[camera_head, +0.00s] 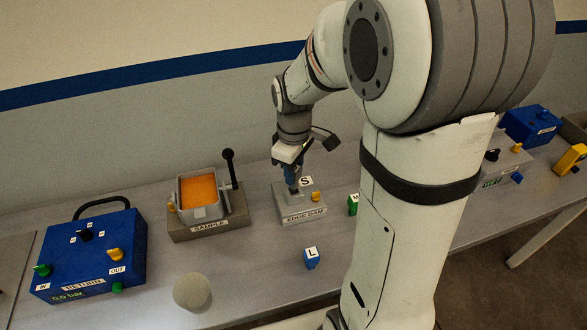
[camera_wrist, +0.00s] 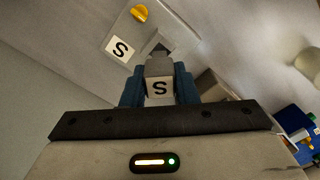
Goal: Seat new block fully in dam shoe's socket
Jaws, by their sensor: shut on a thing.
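In the head view, my gripper (camera_head: 292,180) is right over the left part of the dam shoe (camera_head: 302,215), which is labelled EDGE DAM. The fingers hide the socket there, and I cannot tell how deep the block sits in it.
A blue block marked L (camera_head: 311,259) and a green block (camera_head: 353,205) stand on the bench nearby. The SAMPLE station (camera_head: 209,230) with an orange-filled tray and a lever is left of the shoe. The blue RETURN box (camera_head: 88,255) and a grey rounded object (camera_head: 192,292) are farther left.

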